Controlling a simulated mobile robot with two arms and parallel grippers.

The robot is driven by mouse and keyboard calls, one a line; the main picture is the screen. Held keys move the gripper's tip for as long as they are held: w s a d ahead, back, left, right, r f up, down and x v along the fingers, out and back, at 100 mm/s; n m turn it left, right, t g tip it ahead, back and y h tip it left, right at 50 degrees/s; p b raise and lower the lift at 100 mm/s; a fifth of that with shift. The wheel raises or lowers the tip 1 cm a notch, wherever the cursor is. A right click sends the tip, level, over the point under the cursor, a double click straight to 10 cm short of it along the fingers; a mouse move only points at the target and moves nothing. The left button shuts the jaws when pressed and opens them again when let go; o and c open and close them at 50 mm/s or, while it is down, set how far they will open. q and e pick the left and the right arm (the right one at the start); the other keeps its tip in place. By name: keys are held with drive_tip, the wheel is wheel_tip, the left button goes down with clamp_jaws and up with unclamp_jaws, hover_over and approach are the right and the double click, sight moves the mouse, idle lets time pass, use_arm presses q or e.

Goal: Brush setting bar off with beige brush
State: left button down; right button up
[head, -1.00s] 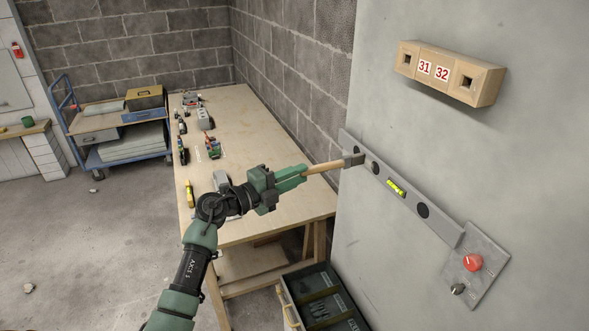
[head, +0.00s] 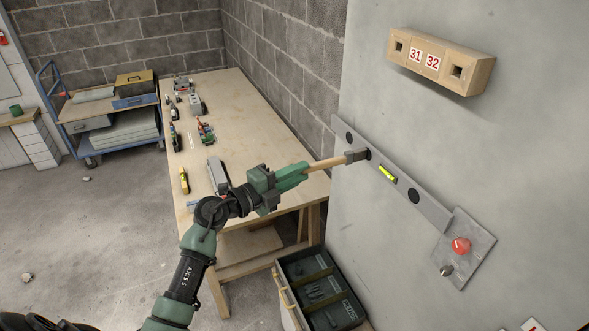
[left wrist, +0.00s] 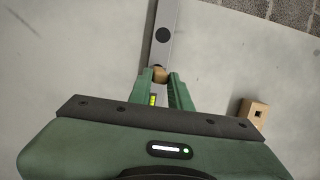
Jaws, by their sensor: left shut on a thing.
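The setting bar (head: 402,180) is a long grey bar on the grey wall panel, with a yellow-green level vial and dark round holes. It slopes down to the right in the head view and also shows in the left wrist view (left wrist: 164,20). My left gripper (head: 305,168) is shut on the wooden handle of the beige brush (head: 328,163). The brush's grey head is at the bar, left of the vial; whether it touches cannot be told. In the left wrist view the handle end (left wrist: 159,74) shows between the fingers (left wrist: 160,88). My right gripper is not in view.
A wooden block marked 31 and 32 (head: 436,61) juts from the panel above the bar. A plate with a red knob (head: 463,248) adjoins the bar's lower end. A workbench (head: 245,115) with tools stands left, an open dark toolbox (head: 318,290) below.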

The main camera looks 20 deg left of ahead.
use_arm(q)
drive_tip(key=shift+s+d+r, duration=0.1)
drive_tip(key=shift+s+d, duration=1.05)
drive_tip(key=shift+d, duration=0.1)
drive_tip(key=s+a, duration=0.6)
drive_tip(key=shift+s, duration=0.35)
idle(0.7)
